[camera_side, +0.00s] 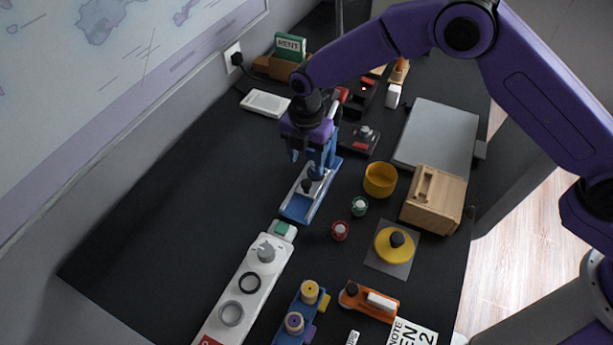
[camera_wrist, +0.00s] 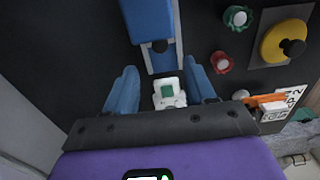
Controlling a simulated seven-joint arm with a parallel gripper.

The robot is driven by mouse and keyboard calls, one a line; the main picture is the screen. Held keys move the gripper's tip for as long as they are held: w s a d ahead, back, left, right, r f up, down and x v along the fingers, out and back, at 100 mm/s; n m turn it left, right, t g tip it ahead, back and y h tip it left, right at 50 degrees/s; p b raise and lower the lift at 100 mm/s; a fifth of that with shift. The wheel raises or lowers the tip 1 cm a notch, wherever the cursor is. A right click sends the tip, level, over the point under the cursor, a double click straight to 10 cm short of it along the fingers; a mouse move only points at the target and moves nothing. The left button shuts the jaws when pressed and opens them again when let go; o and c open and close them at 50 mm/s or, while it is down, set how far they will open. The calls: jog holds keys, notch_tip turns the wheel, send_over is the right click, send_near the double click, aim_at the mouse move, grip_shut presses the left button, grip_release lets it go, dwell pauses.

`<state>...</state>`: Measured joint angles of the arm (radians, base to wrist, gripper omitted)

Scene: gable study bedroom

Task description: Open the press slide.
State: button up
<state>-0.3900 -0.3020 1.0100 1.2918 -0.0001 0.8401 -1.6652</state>
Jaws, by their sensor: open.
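The press slide looks to be the blue unit (camera_side: 296,209) with a pale channel and a black knob (camera_side: 306,185), lying on the dark desk in the middle of the side view. In the wrist view its blue body (camera_wrist: 148,20) is at the top, with the knob (camera_wrist: 160,46) at the blue part's lower edge and the pale channel running below. My gripper (camera_side: 308,158) is over the unit's far end, fingers pointing down. In the wrist view my gripper (camera_wrist: 163,80) has its two blue fingers wide apart with nothing between them gripped. Exact height above the unit is unclear.
A white panel (camera_side: 243,291) with a green button, grey knob and rings lies in front of the slide. Red (camera_side: 339,230) and green (camera_side: 359,206) knobs, a yellow cup (camera_side: 380,180) and a wooden box (camera_side: 433,199) stand right. The desk left of the slide is clear.

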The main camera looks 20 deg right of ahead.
aim_at(306, 182)
notch_tip(306, 182, down, 8)
jog(key=shift+r, duration=0.1)
dwell(0.4)
